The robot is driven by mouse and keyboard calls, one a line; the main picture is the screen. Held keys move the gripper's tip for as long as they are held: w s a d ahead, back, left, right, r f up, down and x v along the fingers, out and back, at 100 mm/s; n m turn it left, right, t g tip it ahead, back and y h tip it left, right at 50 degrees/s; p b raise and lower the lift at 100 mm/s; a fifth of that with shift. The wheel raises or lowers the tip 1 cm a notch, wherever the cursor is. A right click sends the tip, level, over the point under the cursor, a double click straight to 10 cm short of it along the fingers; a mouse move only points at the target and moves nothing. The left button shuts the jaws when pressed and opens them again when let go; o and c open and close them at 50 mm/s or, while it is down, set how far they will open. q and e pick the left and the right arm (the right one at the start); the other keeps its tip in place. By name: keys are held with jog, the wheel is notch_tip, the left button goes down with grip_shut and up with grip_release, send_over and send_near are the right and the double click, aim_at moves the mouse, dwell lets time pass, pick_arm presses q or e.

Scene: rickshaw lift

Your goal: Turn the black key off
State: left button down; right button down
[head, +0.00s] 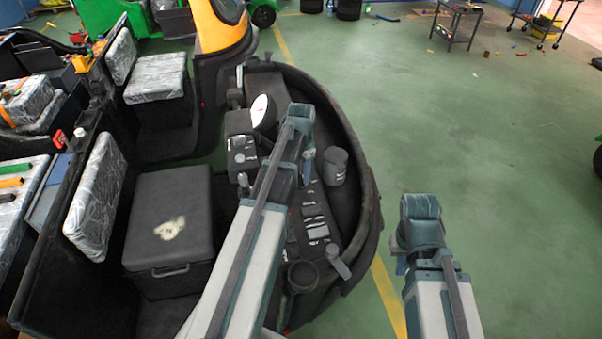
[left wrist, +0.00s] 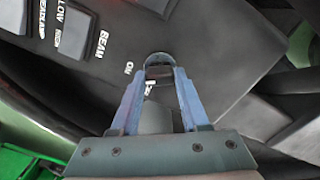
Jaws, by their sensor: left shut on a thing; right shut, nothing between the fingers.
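In the left wrist view the black key (left wrist: 158,58) shows as a dark rounded piece at the tips of my left gripper (left wrist: 160,72). The two bluish fingers are closed on it from both sides. White lettering "ON" is on the dark panel just left of the key, and another label is partly hidden between the fingers. In the head view my left gripper (head: 308,160) points down at the dashboard, and the key is hidden there. My right gripper (head: 401,264) hangs over the green floor at the right, away from the vehicle, shut and empty.
The dark dashboard (head: 316,215) carries switches, a white-faced gauge (head: 262,112) and a grey cup (head: 336,165). A black box (head: 168,225) and plastic-wrapped seats (head: 98,195) lie left. The curved vehicle rim (head: 372,205) separates the arms. Open floor lies right.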

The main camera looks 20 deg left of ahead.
aim_at(301, 174)
pick_arm(q)
jog(key=n, duration=0.5)
jog(key=shift+n, duration=0.3)
jog(key=n, duration=0.5)
jog(key=shift+n, duration=0.3)
dwell(0.3)
jog(key=shift+c, duration=2)
grip_release()
notch_tip(301, 174, up, 14)
jog(key=p, duration=1.3)
jog(key=shift+p, duration=0.4)
